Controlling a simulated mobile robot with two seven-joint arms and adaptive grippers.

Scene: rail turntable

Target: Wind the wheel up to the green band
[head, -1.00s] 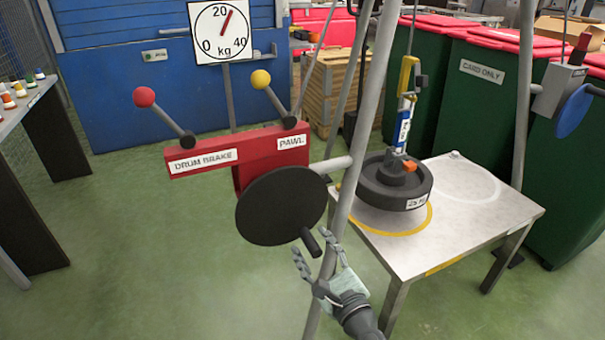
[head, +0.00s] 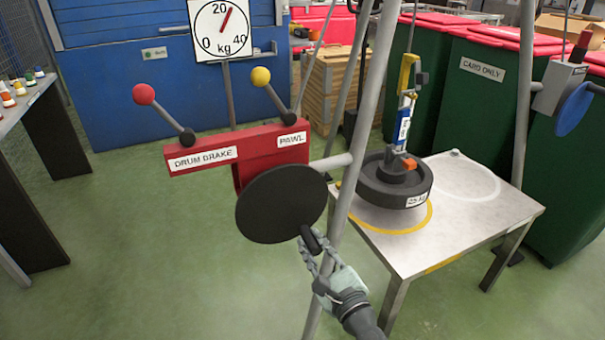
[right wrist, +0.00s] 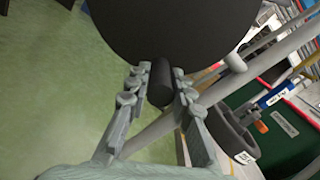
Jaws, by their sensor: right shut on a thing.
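The dark round weight wheel (head: 372,190) labelled 25 kg sits at the yellow ring on the metal table, with the lifting gear (head: 404,110) above it. The winch has a black crank disc (head: 280,205) with a black handle (head: 311,241) at its lower right. My right gripper (head: 314,252) is shut on this handle. The right wrist view shows its fingers (right wrist: 159,82) on both sides of the handle (right wrist: 160,88). My left gripper is not in view. I cannot make out a green band.
The winch's red housing (head: 250,150) carries a red-knobbed drum brake lever (head: 165,115) and a yellow-knobbed pawl lever (head: 273,98). The kg dial (head: 223,30) points a little past 20. A grey frame leg (head: 350,170) stands right beside the crank. The metal table (head: 470,225) is to the right.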

